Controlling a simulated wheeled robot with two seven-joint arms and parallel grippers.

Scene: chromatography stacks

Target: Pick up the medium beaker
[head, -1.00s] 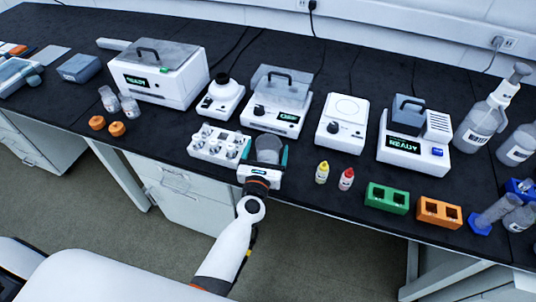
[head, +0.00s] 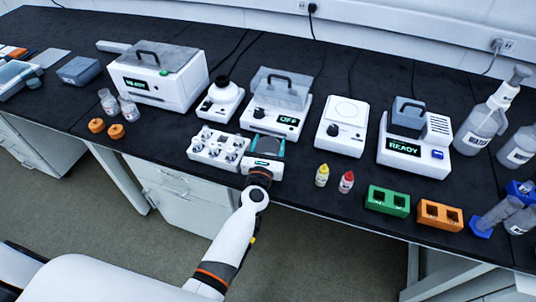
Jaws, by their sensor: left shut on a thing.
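My left gripper (head: 267,146) is at the front edge of the bench, just right of the white tube rack. Its teal fingers are shut on a grey, see-through vessel (head: 268,147), which appears to be the medium beaker. The gripper hides much of the beaker, and I cannot tell whether it is clear of the bench top. My right gripper is not in view.
The white rack (head: 218,148) stands close on the left. A device reading OFF (head: 276,115) is just behind.

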